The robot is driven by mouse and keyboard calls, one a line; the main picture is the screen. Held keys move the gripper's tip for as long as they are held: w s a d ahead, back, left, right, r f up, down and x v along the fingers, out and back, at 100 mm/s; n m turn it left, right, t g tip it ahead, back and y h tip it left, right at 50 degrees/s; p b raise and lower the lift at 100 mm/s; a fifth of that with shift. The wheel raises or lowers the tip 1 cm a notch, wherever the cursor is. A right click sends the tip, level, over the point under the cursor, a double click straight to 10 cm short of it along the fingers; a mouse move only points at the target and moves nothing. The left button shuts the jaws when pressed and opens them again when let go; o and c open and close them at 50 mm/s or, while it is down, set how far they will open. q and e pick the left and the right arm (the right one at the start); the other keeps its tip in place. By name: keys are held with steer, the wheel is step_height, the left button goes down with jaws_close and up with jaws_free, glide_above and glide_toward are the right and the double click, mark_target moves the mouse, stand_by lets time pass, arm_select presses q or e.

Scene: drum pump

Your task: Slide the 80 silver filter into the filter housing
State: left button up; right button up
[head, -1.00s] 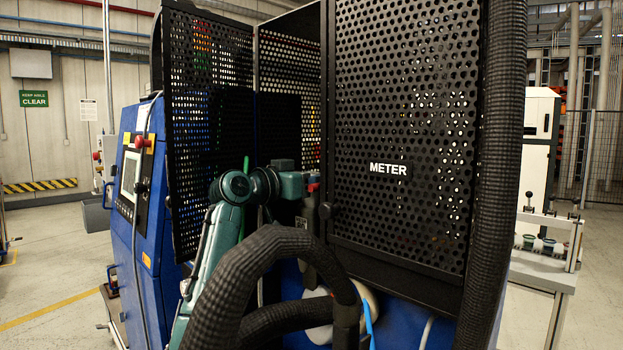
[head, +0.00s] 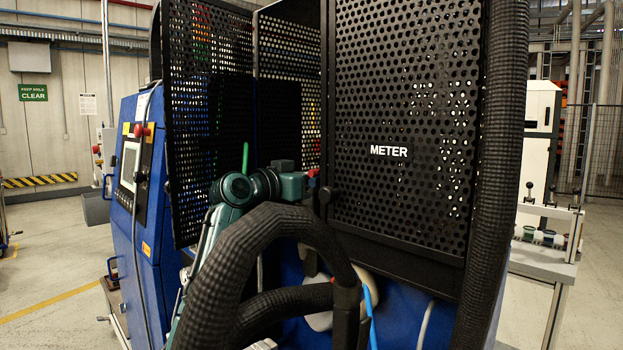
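A teal arm (head: 235,192) rises in front of the blue machine (head: 140,215). Its wrist (head: 290,185) points right, beside the open guard. The black ribbed hose in front covers what lies below the wrist, so I make out no gripper fingers. My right gripper does not show. I cannot make out the silver filter or its number. Several small cylinders (head: 545,237), green, white and dark, stand on the bench at the right, too small to identify. I cannot clearly identify the filter housing; pale rounded parts (head: 320,320) show low behind the hose.
A thick black ribbed hose (head: 275,225) arches across the front centre. Another (head: 497,150) runs down the right. A perforated guard marked METER (head: 400,100) closes the right half of the machine; the left guard panel (head: 205,120) stands angled outward. Clear floor (head: 45,265) lies left.

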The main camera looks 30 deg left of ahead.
arm_select(q)
steer(key=o, duration=1)
steer(key=shift+c, duration=0.2)
steer(key=b+v, duration=0.2)
steer(key=v, duration=0.7)
steer(key=shift+r, duration=0.1)
stand_by(0.6)
